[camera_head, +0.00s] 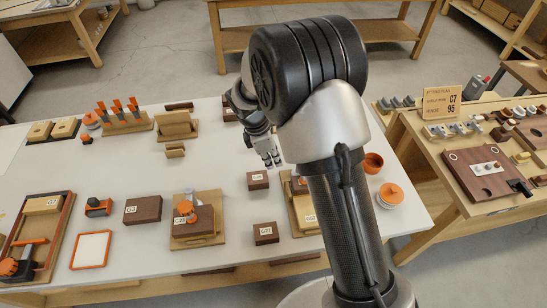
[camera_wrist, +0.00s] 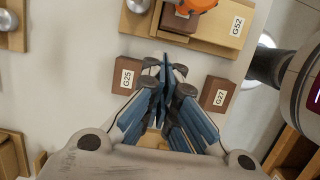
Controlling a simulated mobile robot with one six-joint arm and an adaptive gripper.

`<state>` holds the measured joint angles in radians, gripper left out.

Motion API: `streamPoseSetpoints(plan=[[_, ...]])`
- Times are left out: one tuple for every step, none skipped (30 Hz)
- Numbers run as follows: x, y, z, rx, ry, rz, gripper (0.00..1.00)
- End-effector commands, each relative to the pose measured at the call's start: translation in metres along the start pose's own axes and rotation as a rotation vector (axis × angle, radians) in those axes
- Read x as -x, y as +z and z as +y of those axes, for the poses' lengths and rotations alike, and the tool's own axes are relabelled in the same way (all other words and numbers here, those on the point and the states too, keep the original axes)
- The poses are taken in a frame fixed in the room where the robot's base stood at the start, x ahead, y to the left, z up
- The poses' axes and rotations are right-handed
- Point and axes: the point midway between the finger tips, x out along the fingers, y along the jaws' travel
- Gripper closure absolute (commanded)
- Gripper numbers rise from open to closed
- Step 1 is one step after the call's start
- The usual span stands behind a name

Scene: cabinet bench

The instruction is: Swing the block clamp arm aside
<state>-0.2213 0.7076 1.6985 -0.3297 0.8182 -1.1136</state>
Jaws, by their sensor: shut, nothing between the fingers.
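An orange clamp arm (camera_head: 185,208) lies across the top of a dark brown block on a wooden base board (camera_head: 213,238), left of centre in the head view. A second wooden fixture labelled G52 (camera_head: 309,217) is partly hidden behind my arm. In the wrist view the G52 board (camera_wrist: 222,38) is at the top, with an orange part (camera_wrist: 195,5) over a brown block (camera_wrist: 180,19), cut off by the frame edge. I cannot tell which fixture is the block clamp. My gripper (camera_head: 272,161) is shut and empty above the bench, apart from both fixtures; its fingers show in the wrist view (camera_wrist: 163,62).
Loose brown blocks lie near my gripper, including G25 (camera_wrist: 128,76) and G27 (camera_wrist: 218,94). Another block (camera_head: 143,209) and an orange-rimmed tray (camera_head: 91,250) are to the left. Orange-handled tools (camera_head: 120,108) stand at the back. White bench surface (camera_head: 110,170) is free at centre left.

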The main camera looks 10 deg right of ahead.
Motion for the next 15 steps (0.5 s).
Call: streamPoseSetpoints(plan=[[-0.017, 0.000, -0.001, -0.001, -0.003, -0.001, 1.00], [-0.024, 0.000, -0.001, 0.000, -0.004, -0.001, 1.00], [-0.032, 0.000, -0.001, 0.000, -0.003, -0.001, 1.00], [-0.038, 0.000, -0.001, 0.000, -0.003, -0.001, 1.00], [-0.045, 0.000, -0.001, 0.000, -0.004, -0.001, 1.00], [-0.053, -0.001, -0.001, -0.001, -0.003, -0.001, 1.00], [-0.059, -0.001, -0.001, -0.001, -0.003, 0.000, 1.00], [-0.064, 0.000, -0.001, -0.001, -0.003, -0.001, 1.00], [-0.062, 0.010, 0.000, -0.006, 0.000, 0.000, 1.00], [-0.062, 0.015, 0.000, -0.005, 0.001, 0.000, 1.00], [-0.063, 0.019, 0.000, -0.005, 0.001, 0.000, 1.00], [-0.064, 0.024, 0.000, -0.005, 0.000, 0.000, 1.00], [-0.065, 0.027, 0.000, -0.003, 0.001, 0.000, 1.00], [-0.065, 0.030, 0.000, -0.003, 0.001, 0.000, 1.00], [-0.066, 0.033, 0.000, -0.003, 0.001, 0.000, 1.00]])
